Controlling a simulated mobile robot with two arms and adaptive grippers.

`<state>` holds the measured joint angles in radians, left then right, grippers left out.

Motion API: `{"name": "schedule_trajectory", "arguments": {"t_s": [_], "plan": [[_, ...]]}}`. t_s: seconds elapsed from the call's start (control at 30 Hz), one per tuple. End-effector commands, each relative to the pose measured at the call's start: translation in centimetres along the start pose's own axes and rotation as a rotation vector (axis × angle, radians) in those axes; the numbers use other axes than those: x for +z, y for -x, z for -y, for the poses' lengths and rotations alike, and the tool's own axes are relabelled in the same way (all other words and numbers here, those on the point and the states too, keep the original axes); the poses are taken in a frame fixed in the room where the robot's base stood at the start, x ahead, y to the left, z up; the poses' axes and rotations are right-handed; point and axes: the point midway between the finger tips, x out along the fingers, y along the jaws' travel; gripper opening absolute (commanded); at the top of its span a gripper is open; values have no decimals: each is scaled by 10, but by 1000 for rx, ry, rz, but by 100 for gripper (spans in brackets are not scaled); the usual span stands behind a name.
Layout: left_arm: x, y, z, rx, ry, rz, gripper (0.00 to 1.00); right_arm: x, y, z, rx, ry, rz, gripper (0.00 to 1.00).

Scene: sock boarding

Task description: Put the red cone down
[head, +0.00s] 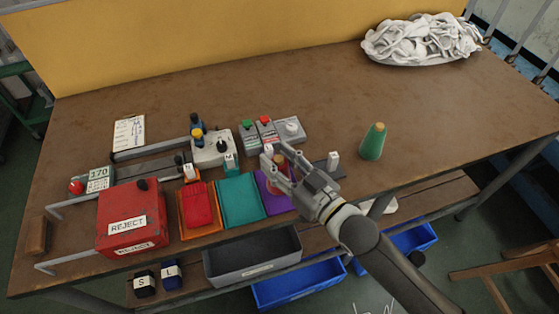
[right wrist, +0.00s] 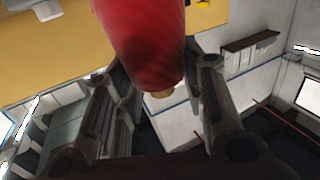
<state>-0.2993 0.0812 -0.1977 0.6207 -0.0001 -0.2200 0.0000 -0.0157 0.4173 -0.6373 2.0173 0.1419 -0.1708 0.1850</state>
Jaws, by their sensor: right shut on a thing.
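My right gripper (head: 274,158) reaches in from the lower right of the head view. It is shut on the red cone (head: 277,177), which is mostly hidden by the fingers there. In the right wrist view the red cone (right wrist: 147,40) shows large between the two fingers, with a tan tip at its lower end. The cone is over the purple tray area in the head view; whether it touches anything below cannot be told. A green cone (head: 373,142) stands upright on the table (head: 440,110) to the right. My left gripper is not in view.
A red REJECT box (head: 132,217), an orange tray with red cloth (head: 199,207) and a teal cloth (head: 239,200) line the front edge. Grey button boxes (head: 267,132) stand behind. A white sock pile (head: 422,39) lies at the back right. The table's right middle is clear.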

Motion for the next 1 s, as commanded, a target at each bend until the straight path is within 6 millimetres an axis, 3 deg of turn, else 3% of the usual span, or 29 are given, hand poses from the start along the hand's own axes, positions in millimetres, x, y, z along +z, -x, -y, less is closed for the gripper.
{"name": "schedule_trajectory", "arguments": {"t_s": [0.4, 0.43, 0.6, 1.0], "plan": [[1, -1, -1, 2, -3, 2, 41, 6, 0, 0, 0, 1, -3, 0], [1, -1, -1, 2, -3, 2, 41, 7, 0, 0, 0, 1, -2, 39], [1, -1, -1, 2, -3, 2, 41, 6, 0, 0, 0, 0, -2, 59], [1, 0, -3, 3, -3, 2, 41, 4, 4, 0, 0, 0, 1, 59]]}}
